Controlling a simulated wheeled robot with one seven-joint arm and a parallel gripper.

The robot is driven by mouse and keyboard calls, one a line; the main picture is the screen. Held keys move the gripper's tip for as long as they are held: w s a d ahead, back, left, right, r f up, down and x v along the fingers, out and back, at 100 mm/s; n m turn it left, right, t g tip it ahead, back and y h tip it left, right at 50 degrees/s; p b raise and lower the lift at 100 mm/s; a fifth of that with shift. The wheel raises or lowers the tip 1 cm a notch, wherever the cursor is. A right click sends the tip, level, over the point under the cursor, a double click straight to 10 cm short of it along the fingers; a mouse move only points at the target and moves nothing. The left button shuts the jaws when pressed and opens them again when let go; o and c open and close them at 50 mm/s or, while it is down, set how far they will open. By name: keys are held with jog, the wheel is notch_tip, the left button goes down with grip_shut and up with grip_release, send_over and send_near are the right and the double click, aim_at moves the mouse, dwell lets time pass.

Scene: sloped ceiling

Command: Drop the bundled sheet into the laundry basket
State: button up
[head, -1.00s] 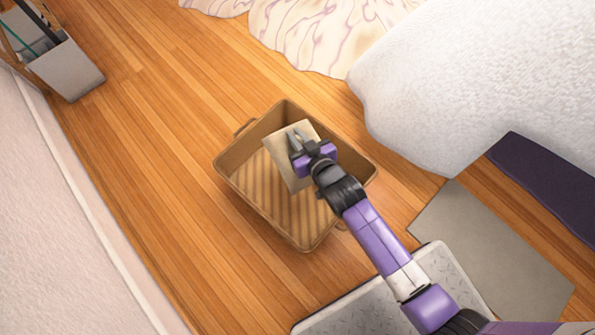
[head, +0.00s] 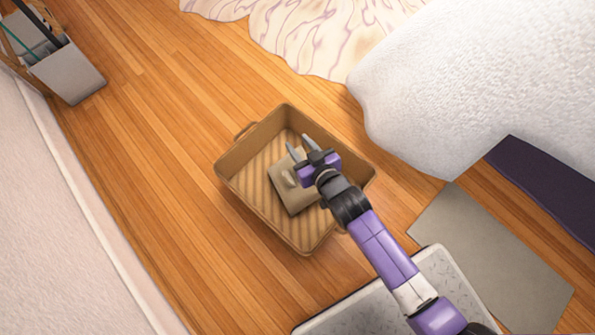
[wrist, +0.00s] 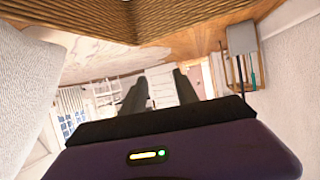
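The bundled sheet (head: 291,197) is a flat, beige-grey folded bundle lying inside the brown laundry basket (head: 262,137), on its striped floor near the middle. My gripper (head: 299,147) is over the basket above the sheet's far end, its two fingers apart with nothing between them. It covers part of the sheet in the head view. In the wrist view the fingers (wrist: 160,92) are also apart and empty, and the basket's ribbed brown surface (wrist: 60,18) fills the top. The sheet cannot be made out there.
A white fluffy cover (head: 450,90) hangs to the right of the basket, and a cream patterned cloth (head: 310,35) lies beyond it. A grey bin (head: 72,75) stands far left. A grey mat (head: 490,250) lies at right. Wooden floor left of the basket is clear.

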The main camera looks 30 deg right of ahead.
jog(key=p+v, duration=0.2)
jog(key=v, duration=0.3)
jog(key=shift+s+r, duration=0.2)
jog(key=shift+s, duration=0.1)
